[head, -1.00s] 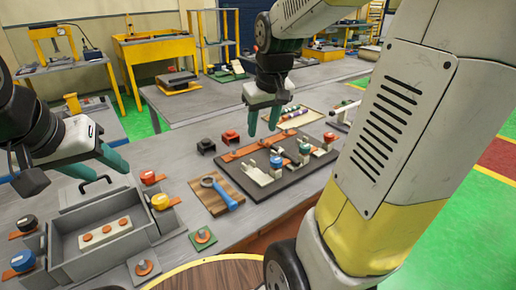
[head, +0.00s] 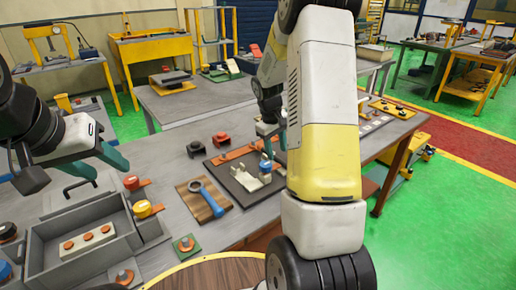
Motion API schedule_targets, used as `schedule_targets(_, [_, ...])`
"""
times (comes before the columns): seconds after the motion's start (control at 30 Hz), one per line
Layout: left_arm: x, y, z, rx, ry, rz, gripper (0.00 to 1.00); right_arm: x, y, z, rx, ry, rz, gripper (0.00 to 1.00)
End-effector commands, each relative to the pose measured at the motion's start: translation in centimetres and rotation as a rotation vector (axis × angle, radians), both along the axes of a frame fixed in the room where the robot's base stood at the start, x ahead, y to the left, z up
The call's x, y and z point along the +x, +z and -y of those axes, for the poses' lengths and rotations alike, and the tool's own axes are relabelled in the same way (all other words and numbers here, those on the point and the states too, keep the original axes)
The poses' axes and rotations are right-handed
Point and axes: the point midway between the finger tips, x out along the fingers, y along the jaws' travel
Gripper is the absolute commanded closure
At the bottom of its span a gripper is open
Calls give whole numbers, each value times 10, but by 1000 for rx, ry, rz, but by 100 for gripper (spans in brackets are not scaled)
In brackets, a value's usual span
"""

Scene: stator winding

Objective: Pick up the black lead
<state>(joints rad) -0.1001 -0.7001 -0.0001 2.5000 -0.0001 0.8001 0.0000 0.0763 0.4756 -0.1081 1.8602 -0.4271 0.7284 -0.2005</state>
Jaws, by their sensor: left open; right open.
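A black-capped piece (head: 8,232) stands at the left edge, beside the grey tray (head: 62,212), and is partly cut off. A small black block (head: 195,149) lies on the table behind the dark board, next to a red one. I cannot tell which of these is the black lead. My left gripper (head: 104,165) is open and empty above the tray's back side, apart from both. My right gripper (head: 268,130) is open over the back of the dark board (head: 222,170), right of the black block.
Red-capped (head: 131,182) and yellow-capped (head: 143,208) pieces stand along the tray's right side. A white bracket (head: 250,179) and a blue-capped piece (head: 266,166) are on the board. Some bare table lies behind the tray.

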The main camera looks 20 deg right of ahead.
Motion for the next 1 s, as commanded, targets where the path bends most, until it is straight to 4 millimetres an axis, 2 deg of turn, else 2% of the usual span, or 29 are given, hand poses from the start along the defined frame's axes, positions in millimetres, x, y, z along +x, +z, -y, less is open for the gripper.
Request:
schedule_targets(0.13, [0,0,0,0,0,0,52,-1,-24,8,0,-1,-4,56])
schedule_targets(0.3, [0,0,0,0,0,0,52,0,-38,10,1,-1,-1,56])
schedule_targets(1.0, [0,0,0,0,0,0,52,1,-42,10,0,-1,0,56])
